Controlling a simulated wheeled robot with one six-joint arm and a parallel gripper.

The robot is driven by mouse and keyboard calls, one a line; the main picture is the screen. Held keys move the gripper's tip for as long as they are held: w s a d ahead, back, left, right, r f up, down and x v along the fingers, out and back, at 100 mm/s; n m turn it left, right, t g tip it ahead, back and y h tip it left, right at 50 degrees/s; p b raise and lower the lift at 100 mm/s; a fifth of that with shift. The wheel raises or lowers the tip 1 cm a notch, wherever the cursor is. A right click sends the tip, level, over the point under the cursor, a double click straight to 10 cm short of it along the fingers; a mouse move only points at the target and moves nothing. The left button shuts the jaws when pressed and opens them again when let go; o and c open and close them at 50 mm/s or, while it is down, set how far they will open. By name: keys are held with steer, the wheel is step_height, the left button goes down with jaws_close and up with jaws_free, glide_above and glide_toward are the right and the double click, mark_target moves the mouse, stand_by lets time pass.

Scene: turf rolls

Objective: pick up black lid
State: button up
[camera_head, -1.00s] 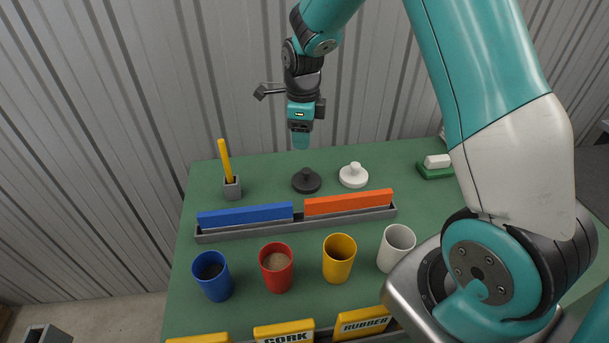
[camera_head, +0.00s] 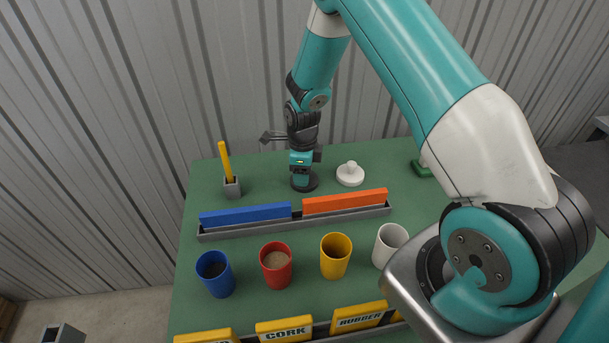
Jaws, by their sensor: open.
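The black lid (camera_head: 312,185) lies on the green table (camera_head: 245,308) behind the block tray. Only part of its dark disc shows, because my gripper covers its knob. The jaws are open. Whether they stand around the knob or touch it is hidden.
A white lid (camera_head: 350,174) lies close to the right. A grey holder (camera_head: 232,188) with a yellow stick stands left. In front, a grey tray (camera_head: 218,233) holds a blue block (camera_head: 245,215) and an orange block (camera_head: 345,201). Several cups stand nearer.

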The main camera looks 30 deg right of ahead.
steer(key=c, duration=1)
steer(key=shift+r, duration=0.15)
